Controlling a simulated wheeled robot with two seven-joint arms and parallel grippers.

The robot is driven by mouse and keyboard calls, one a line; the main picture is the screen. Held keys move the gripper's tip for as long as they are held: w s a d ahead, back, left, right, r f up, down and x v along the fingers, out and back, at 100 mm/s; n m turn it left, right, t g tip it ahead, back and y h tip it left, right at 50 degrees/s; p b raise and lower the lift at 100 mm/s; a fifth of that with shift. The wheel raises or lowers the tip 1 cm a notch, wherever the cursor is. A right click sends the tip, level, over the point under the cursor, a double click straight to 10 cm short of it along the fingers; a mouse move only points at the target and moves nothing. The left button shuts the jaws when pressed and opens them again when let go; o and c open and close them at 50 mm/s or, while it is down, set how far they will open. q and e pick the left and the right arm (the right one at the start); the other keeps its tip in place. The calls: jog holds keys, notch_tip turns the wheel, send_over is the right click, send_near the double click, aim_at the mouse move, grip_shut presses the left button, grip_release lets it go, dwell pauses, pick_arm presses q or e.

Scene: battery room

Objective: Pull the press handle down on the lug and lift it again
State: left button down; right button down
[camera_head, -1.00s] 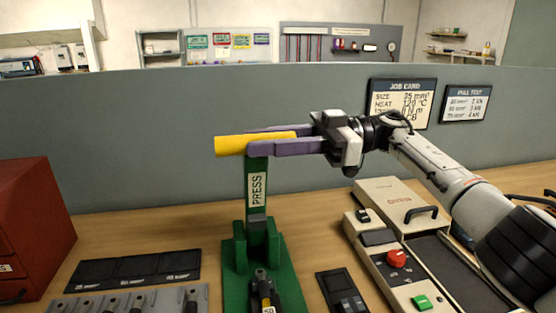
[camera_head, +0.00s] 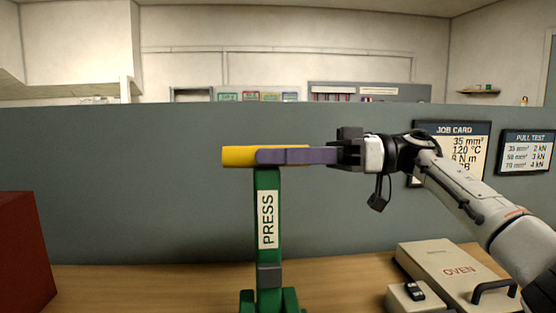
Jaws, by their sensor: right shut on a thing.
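The green press lever (camera_head: 267,205), labelled PRESS, stands upright with a yellow handle (camera_head: 238,156) across its top. My right gripper (camera_head: 285,156) comes in from the right and is shut on the yellow handle, its purple fingers lying along it. The green press base (camera_head: 268,298) shows only at the bottom edge. The lug is below the picture and out of view. My left gripper is not in view.
The oven (camera_head: 455,275) with a black handle stands at the lower right on the wooden table (camera_head: 150,290). A red box (camera_head: 25,255) is at the left edge. A grey partition (camera_head: 130,185) stands behind the press. The table between box and press looks clear.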

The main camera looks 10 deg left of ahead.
jog(key=shift+f, duration=0.5)
jog(key=c, duration=1.4)
grip_release()
jog(key=shift+r, duration=0.35)
